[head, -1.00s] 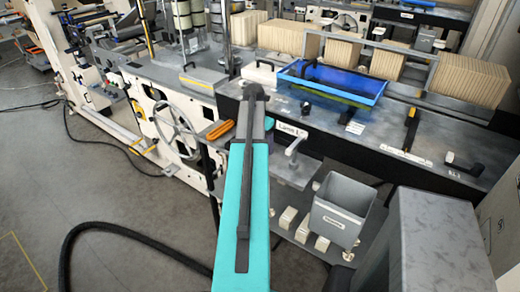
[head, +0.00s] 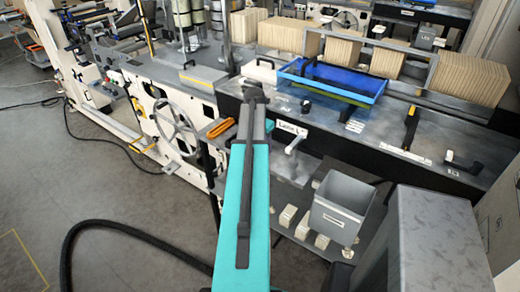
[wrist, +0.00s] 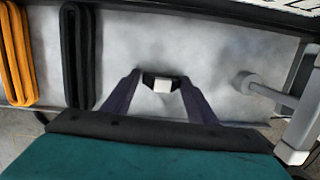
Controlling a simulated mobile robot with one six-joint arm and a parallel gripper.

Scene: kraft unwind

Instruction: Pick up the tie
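My gripper (wrist: 161,78) shows in the wrist view as two dark fingers held apart, pointing at the grey metal bench top. A small black piece with a white block (wrist: 162,86) shows between the fingertips; I cannot tell whether they touch it. To the left lie a long black loop (wrist: 77,50) and an orange loop (wrist: 15,52), both outside the fingers. I cannot tell which of these is the tie. In the head view my arm reaches over the bench's front edge. It hides what is under the gripper. The orange loop also shows there (head: 220,128), left of the arm.
A white post with a round arm (wrist: 300,130) stands close on the right; it also shows in the head view (head: 294,146). A blue tray (head: 372,88) lies further back on the bench (head: 385,125). A grey bin (head: 340,208) stands below, right of my arm.

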